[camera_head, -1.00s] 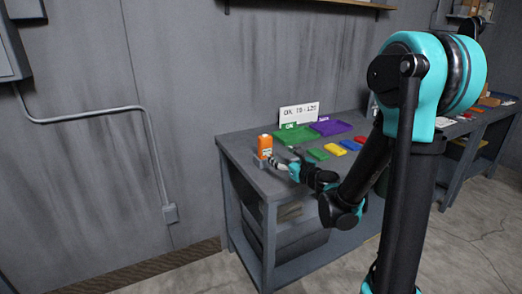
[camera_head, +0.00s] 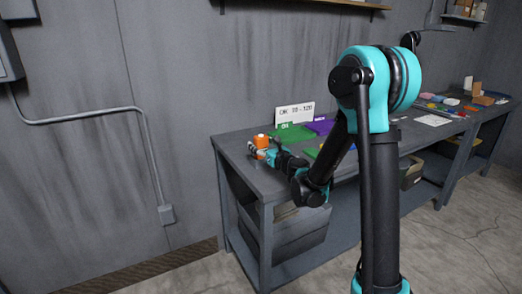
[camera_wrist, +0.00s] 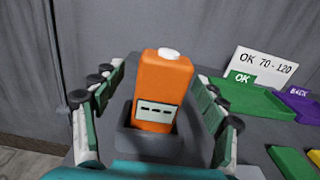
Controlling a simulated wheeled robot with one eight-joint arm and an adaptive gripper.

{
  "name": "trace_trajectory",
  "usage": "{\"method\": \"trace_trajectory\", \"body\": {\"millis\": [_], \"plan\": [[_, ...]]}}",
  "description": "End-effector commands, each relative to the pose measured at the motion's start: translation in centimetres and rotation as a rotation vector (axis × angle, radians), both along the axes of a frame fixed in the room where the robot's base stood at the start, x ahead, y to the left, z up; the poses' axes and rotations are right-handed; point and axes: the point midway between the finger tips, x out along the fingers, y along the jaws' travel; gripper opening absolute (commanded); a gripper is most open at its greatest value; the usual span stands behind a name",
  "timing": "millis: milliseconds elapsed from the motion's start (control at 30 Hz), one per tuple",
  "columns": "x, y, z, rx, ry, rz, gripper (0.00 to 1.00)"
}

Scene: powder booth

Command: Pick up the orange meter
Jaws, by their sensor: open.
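The orange meter (camera_wrist: 162,88) stands upright in a dark grey holder (camera_wrist: 150,143) in the wrist view. It has a white knob on top and a pale label with dark marks on its front. It also shows at the left end of the bench in the head view (camera_head: 262,141). My gripper (camera_wrist: 160,100) is open, with one finger on each side of the meter and a visible gap on both sides. In the head view my gripper and wrist partly cover the meter's lower part and the holder.
A green tray (camera_head: 292,134) and a purple tray (camera_head: 321,126) lie right of the meter, before a white sign (camera_head: 294,112) reading "OK 70-120". The grey wall is close behind the bench (camera_head: 232,150). My arm hides part of the bench's middle.

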Motion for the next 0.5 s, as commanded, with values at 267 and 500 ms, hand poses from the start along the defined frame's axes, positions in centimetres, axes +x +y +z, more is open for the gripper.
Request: {"method": "trace_trajectory", "body": {"millis": [267,500], "plan": [[2.1,1.2,0.0,0.000,0.000,0.002,0.72],[4.5,2.7,0.0,0.000,0.000,0.001,0.72]]}}
